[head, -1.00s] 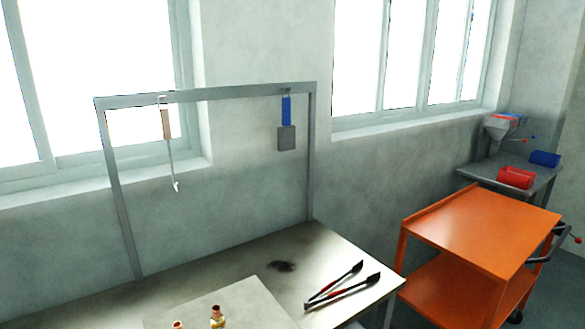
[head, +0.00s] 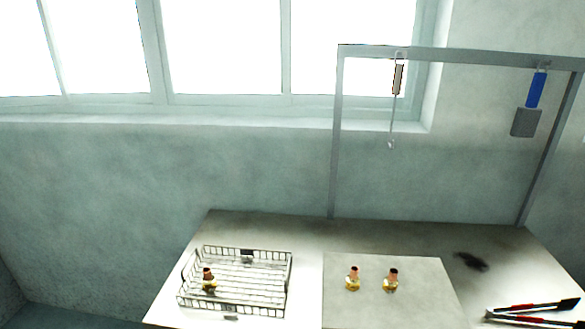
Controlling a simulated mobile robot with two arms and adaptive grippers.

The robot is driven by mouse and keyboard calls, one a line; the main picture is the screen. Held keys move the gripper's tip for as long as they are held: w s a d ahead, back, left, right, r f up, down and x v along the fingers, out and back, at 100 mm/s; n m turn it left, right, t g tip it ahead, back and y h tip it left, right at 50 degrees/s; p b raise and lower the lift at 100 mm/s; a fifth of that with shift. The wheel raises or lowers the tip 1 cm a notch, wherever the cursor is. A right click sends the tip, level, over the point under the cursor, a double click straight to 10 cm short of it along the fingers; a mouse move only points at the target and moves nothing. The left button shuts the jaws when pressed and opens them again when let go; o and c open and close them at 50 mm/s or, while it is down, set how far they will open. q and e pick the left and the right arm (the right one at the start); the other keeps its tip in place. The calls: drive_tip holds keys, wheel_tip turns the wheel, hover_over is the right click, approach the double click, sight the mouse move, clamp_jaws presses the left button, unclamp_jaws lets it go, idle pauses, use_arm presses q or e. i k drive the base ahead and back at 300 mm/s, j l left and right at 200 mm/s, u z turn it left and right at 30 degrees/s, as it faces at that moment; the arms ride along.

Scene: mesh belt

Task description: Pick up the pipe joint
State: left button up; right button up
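Several small brass and copper pipe joints show in the head view. One pipe joint (head: 209,281) stands inside a wire basket (head: 287,278) on the left part of the table. Two more stand side by side on a pale flat board, a left pipe joint (head: 353,279) and a right pipe joint (head: 391,281). All look upright.
The board (head: 427,305) lies right of the basket on the table (head: 285,225). Tongs (head: 535,308) lie at the right, near a dark smudge (head: 470,261). A metal frame (head: 335,140) holds a hanging hook tool (head: 393,110) and a blue-handled tool (head: 530,105).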

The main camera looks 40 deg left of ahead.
sight(210, 283)
drive_tip(key=u, duration=1.85)
drive_tip(key=i+j+z, duration=0.1)
drive_tip(key=z, duration=0.35)
drive_tip(key=j+z, duration=0.3)
drive_tip(key=z, duration=0.15)
drive_tip(key=j+z, duration=0.2)
drive_tip(key=z, duration=0.2)
drive_tip(key=i, duration=0.05)
